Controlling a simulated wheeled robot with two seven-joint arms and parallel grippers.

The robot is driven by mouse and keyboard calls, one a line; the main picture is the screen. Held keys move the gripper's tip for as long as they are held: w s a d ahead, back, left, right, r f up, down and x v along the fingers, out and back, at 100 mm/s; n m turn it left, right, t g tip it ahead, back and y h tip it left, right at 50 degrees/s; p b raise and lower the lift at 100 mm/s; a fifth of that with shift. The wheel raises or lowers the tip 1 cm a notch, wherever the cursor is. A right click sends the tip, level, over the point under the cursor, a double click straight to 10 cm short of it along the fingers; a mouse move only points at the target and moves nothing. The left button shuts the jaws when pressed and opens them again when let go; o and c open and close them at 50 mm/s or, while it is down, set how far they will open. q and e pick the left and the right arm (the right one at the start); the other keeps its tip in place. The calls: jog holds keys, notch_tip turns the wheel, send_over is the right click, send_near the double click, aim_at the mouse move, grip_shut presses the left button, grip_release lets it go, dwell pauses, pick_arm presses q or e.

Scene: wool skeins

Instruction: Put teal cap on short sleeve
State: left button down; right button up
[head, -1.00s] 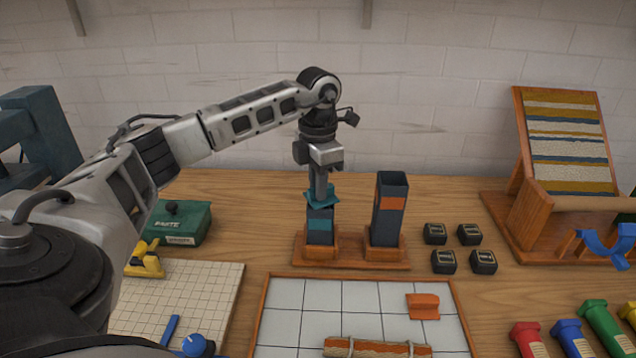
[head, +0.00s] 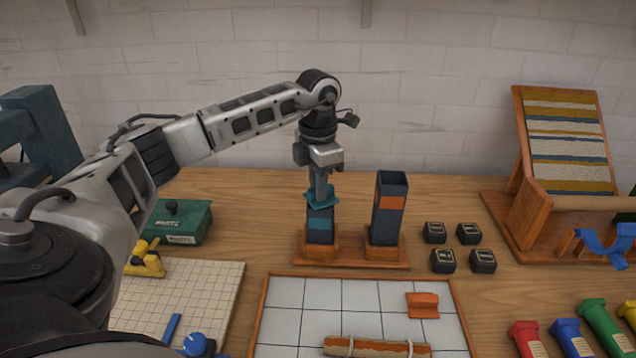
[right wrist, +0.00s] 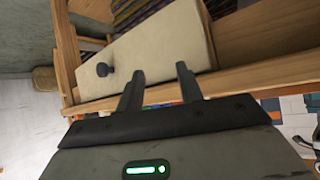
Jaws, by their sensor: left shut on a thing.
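My left gripper (head: 320,187) points down over the short sleeve (head: 320,227), a dark square tube with a teal band. It is shut on the teal cap (head: 322,199), which sits at the sleeve's top opening. The cap looks slightly skewed, and I cannot tell whether it is fully seated. The taller sleeve (head: 388,210), with an orange band, stands open to the right on the same wooden stand (head: 350,261). An orange cap-like piece (head: 422,305) lies on the tiled tray. My right gripper (right wrist: 160,95) is open and empty in the right wrist view, away from the sleeves.
Several small black blocks (head: 443,261) lie right of the stand. A green paste box (head: 180,222) is at left. A wooden rack (head: 520,190) stands at right.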

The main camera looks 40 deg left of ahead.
pick_arm(q)
jog(key=c, duration=0.8)
grip_release()
jog(key=shift+c, duration=0.2)
jog(key=shift+r, duration=0.1)
jog(key=shift+r+p, duration=1.15)
jog(key=shift+r, duration=0.1)
jog(key=shift+r+p, duration=0.45)
jog(key=shift+r, duration=1.7)
